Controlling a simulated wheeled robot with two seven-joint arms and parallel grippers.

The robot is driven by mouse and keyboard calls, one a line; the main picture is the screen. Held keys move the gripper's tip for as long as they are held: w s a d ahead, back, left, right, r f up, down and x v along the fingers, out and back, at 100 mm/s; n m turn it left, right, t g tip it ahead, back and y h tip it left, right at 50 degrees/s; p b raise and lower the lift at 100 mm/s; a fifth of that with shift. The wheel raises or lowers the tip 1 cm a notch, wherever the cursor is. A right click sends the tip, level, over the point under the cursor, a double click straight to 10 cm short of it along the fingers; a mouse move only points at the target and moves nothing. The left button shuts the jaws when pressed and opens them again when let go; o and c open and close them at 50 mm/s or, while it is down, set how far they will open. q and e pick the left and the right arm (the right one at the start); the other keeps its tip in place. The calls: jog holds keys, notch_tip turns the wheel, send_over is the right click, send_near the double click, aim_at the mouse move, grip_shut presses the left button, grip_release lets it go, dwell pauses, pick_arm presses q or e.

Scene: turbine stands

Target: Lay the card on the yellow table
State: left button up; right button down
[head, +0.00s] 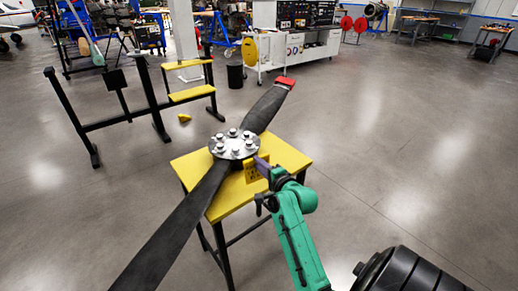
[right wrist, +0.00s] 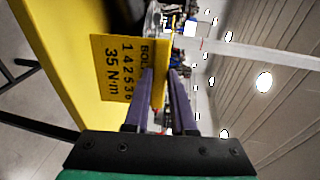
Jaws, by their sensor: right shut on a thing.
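The yellow card (right wrist: 118,75) carries dark print with "BOLT", a row of digits and "35 N·m". It also shows in the head view (head: 252,173), just over the right part of the yellow table (head: 222,207). My right gripper (head: 263,170) has its purple fingers shut on the card's edge, also seen in the right wrist view (right wrist: 164,88). The card looks steeply tilted rather than flat; I cannot tell whether it touches the table. My left gripper is not in view.
A dark propeller (head: 190,224) with a bolted metal hub (head: 234,146) lies diagonally across the table, beside the card. A black stand (head: 125,118) and a yellow step (head: 191,95) are behind left. The table's front right corner looks clear; open floor lies right.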

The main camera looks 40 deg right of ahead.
aim_at(262, 155)
jog(key=d+r+m+h, duration=0.1)
jog(key=w+d+r+m+h, duration=0.1)
jog(key=w+d+r+h, duration=0.1)
jog(key=r+h, duration=0.1)
jog(key=shift+w+m, duration=0.25)
jog(key=shift+m, duration=0.15)
jog(key=shift+w+d+r, duration=0.1)
jog(key=shift+w+d, duration=0.05)
jog(key=shift+w, duration=0.1)
jog(key=shift+d+b, duration=0.1)
jog(key=shift+b, duration=0.4)
notch_tip(262, 155, down, 8)
jog(key=b, duration=0.7)
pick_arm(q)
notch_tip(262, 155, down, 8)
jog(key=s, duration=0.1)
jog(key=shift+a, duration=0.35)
pick_arm(e)
jog(key=shift+s, duration=0.1)
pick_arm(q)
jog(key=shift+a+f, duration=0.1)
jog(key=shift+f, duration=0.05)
pick_arm(e)
jog(key=shift+f, duration=0.25)
jog(key=c, duration=0.5)
grip_release()
